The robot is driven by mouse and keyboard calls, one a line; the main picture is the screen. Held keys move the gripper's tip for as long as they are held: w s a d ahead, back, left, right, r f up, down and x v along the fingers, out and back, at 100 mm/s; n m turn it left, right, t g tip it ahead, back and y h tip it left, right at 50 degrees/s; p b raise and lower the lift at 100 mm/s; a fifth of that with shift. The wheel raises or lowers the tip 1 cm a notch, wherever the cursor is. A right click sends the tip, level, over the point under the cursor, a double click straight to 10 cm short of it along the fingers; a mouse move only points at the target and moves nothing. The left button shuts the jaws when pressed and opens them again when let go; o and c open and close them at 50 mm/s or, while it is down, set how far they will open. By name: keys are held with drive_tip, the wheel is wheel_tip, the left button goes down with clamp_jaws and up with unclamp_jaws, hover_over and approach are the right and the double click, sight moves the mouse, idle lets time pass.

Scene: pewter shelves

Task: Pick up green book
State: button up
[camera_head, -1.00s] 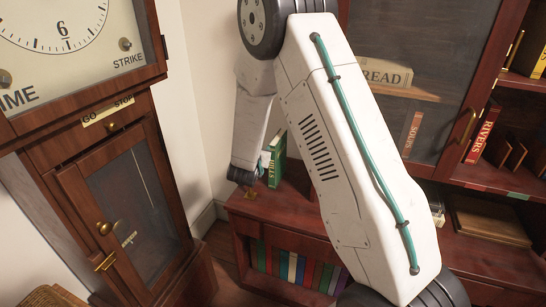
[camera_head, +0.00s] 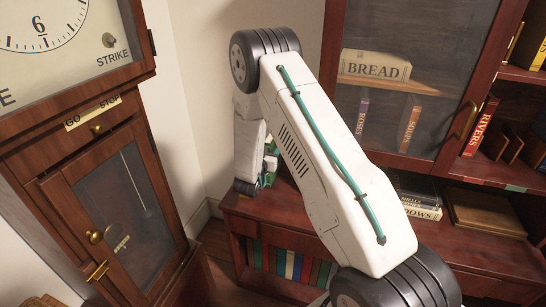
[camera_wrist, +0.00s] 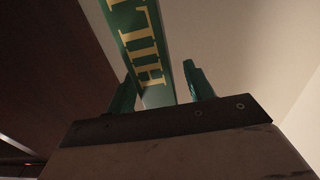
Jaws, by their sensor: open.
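The green book (camera_wrist: 145,45) shows in the wrist view as a dark green spine with gold letters reading "HILL", the rest cut off by the frame. My gripper (camera_wrist: 160,92) is open, with one green finger on each side of the lower spine. The book is not closed on, and I cannot tell whether a finger touches it. In the head view my gripper (camera_head: 269,169) is at the wooden cabinet's left end, and my arm hides most of the book there.
A low wooden cabinet (camera_head: 240,208) has a row of books (camera_head: 290,265) inside. A tall clock (camera_head: 85,180) stands left. A glass-doored bookcase with a bread box (camera_head: 374,66) is at right. Stacked books (camera_head: 420,205) and a wooden board (camera_head: 485,212) lie on the right counter.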

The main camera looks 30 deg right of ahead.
drive_tip(key=shift+x, duration=1)
clamp_jaws()
idle(0.6)
